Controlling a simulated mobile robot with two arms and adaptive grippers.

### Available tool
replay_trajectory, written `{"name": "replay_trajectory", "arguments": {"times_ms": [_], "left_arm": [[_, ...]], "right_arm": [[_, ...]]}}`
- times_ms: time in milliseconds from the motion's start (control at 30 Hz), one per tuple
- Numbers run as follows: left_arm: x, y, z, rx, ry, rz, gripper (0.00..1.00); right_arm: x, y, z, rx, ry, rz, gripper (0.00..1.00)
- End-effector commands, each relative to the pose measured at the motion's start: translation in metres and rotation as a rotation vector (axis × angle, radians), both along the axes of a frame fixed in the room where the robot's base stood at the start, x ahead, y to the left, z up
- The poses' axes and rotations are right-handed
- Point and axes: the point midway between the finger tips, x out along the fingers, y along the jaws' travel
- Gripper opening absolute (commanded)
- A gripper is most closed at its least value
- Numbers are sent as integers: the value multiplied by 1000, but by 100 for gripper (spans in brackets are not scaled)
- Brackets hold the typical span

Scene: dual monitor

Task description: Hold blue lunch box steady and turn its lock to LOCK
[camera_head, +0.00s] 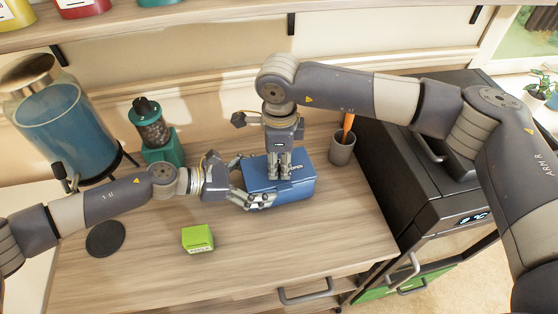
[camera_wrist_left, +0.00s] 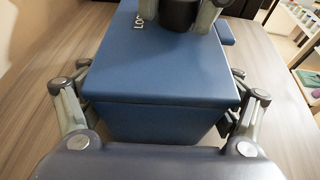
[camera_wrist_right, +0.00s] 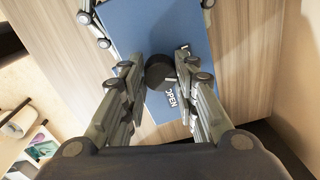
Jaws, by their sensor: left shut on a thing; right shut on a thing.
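The blue lunch box (camera_head: 300,188) stands on the wooden counter, and it fills the middle of the left wrist view (camera_wrist_left: 165,70). My left gripper (camera_head: 244,186) is shut on the left end of the box, one finger on each side. My right gripper (camera_head: 278,174) points straight down over the lid. In the right wrist view its fingers are on either side of the round black lock knob (camera_wrist_right: 159,72), shut on it. The word OPEN shows on the lid beside the knob, and part of LOCK shows in the left wrist view.
A small green box (camera_head: 197,238) lies in front on the counter (camera_head: 140,270), near a black round coaster (camera_head: 105,238). A grinder (camera_head: 151,130) and a blue-filled dispenser (camera_head: 55,120) stand behind left. A cup (camera_head: 342,150) stands right of the lunch box, beside a black appliance (camera_head: 390,190).

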Motion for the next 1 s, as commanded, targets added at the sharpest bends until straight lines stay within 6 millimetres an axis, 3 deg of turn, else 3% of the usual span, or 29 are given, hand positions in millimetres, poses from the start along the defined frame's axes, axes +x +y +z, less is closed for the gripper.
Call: {"name": "replay_trajectory", "arguments": {"times_ms": [500, 1000], "left_arm": [[-1, 1, -2, 3, 4, -1, 44], [-1, 1, -3, 3, 4, -1, 44]], "right_arm": [[2, -1, 1, -2, -2, 387, 4], [2, -2, 0, -1, -3, 494, 4]]}}
